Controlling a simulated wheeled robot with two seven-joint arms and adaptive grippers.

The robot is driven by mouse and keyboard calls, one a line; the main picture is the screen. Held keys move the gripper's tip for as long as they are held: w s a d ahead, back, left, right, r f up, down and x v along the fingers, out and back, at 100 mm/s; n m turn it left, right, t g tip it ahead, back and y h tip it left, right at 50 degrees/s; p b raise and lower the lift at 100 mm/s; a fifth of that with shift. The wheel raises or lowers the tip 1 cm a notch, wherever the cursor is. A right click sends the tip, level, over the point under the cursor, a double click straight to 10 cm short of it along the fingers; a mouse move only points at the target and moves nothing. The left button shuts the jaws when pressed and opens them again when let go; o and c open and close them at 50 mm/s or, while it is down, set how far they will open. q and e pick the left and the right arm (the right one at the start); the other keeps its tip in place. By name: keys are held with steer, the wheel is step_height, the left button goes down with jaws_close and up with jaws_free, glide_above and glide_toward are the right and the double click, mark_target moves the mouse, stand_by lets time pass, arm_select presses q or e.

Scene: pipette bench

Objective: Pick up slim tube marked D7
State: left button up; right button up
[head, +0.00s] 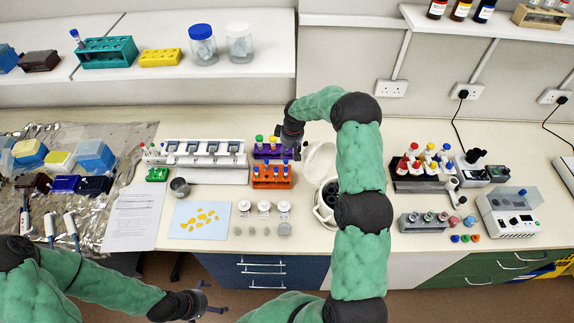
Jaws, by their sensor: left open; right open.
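Slim tubes with coloured caps stand in a purple rack (262,153) and in an orange rack (271,182) in front of it. No marking is readable at this size, so I cannot tell which tube is D7. My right gripper (291,152) is open, pointing down at the right end of the purple rack, and it hides part of that rack. I cannot tell whether it touches a tube. My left gripper (212,299) is open and empty, low in front of the bench, away from the racks.
A round centrifuge with its lid up (319,160) stands right of the racks, partly behind my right arm. Bare bench lies between the card and jars.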

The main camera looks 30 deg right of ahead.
mark_target(286, 160)
steer(key=shift+w+a+f, duration=0.1)
steer(key=shift+w+f, duration=0.05)
steer(key=shift+f, duration=0.6)
steer(key=shift+w+a+f, duration=0.1)
steer(key=shift+f, duration=0.65)
steer(key=shift+w+f+p, duration=0.2)
steer(key=shift+f+p, duration=0.35)
steer(key=shift+f, duration=0.45)
steer(key=shift+w+f+p, duration=0.2)
steer(key=shift+f+p, duration=0.3)
steer(key=shift+f, duration=0.45)
steer(key=shift+w+f, duration=0.1)
steer(key=shift+f, duration=0.45)
steer(key=c, duration=0.9)
